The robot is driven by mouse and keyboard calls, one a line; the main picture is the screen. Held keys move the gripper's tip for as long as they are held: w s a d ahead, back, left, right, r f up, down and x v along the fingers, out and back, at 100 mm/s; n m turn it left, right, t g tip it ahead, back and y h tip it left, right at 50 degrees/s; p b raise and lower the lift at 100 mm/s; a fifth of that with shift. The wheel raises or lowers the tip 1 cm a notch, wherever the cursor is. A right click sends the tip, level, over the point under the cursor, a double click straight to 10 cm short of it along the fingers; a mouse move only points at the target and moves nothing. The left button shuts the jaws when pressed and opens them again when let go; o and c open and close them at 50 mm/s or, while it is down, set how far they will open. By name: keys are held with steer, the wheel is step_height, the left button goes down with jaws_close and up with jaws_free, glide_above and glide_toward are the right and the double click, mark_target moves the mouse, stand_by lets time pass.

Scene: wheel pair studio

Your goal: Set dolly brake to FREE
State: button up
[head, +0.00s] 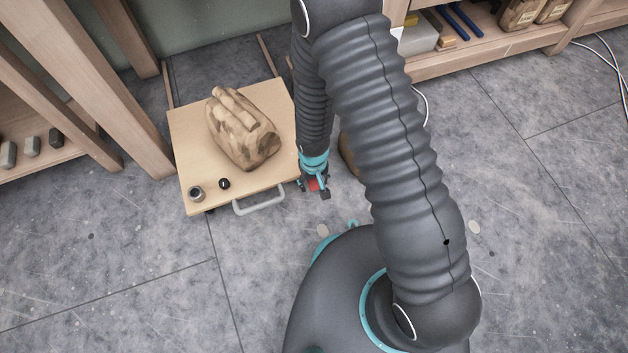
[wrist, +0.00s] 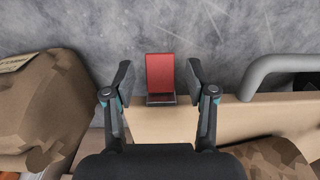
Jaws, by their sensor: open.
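The dolly (head: 185,130) is a low wooden platform with a pale grey handle (head: 258,201) on its near edge. A red brake pedal (wrist: 160,72) with a dark base sits at the dolly's edge in the wrist view. It also shows as a small red patch (head: 313,185) in the head view, partly hidden by my gripper. My gripper (head: 316,188) points down at the dolly's near right corner. Its two fingers are apart, one on each side of the red pedal in the wrist view, with visible gaps. Whether they are level with the pedal is unclear. No brake marking is readable.
A mottled brown block (head: 243,130) sits on the dolly, with a small jar (head: 196,193) and a black knob (head: 224,184) near its front. A brown sack-like object (wrist: 40,105) stands beside the dolly. Shelves (head: 470,50) line the back right. Floor in front is clear.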

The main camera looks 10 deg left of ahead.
jaws_close()
steer(key=shift+r+p, duration=0.15)
steer(key=shift+p, duration=0.2)
steer(key=shift+w+a+r+g+h+p, duration=0.1)
steer(key=shift+r+g+h+p, duration=0.05)
steer(key=shift+g+h+p, duration=0.35)
steer(key=shift+w+g+p, duration=0.1)
steer(key=shift+g+p, duration=0.25)
steer(key=shift+g, duration=0.35)
steer(key=g, duration=0.1)
steer(key=g+h, duration=0.2)
steer(key=shift+w+a+r+b, duration=0.2)
steer(key=shift+w+r+b, duration=0.05)
steer(key=shift+w+b, duration=0.1)
steer(key=shift+r+g+h+b, duration=0.2)
steer(key=shift+g+h+b, duration=0.25)
steer(key=shift+g+h, duration=0.45)
steer(key=shift+w, duration=0.1)
